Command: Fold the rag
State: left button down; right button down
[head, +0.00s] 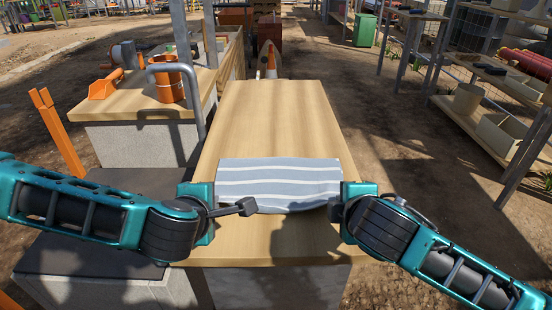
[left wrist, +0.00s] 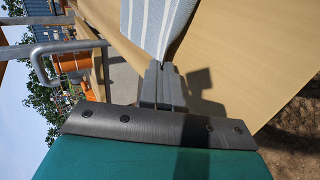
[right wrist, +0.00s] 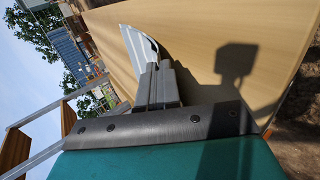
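The rag (head: 280,178) is a grey-blue cloth with white stripes, spread on the wooden tabletop. It also shows in the left wrist view (left wrist: 158,22) and the right wrist view (right wrist: 138,48). My left gripper (head: 246,206) is at the rag's near left part; in the left wrist view its fingers (left wrist: 160,72) are closed where the cloth narrows to them. My right gripper (head: 335,212) is at the near right corner; in the right wrist view its fingers (right wrist: 156,72) are together on the rag's edge. The cloth between the fingertips is mostly hidden.
The wooden table (head: 270,112) is bare beyond the rag and in a strip in front of it. A second bench to the left holds an orange bucket (head: 168,84) and an orange tool (head: 105,84). A grey bent pipe (head: 190,75) stands between the two.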

pick_arm(q)
jog(key=shift+a+f, duration=0.1)
jog(key=shift+a, duration=0.15)
pick_arm(e)
jog(key=shift+s+f, duration=0.1)
jog(key=shift+f, duration=0.05)
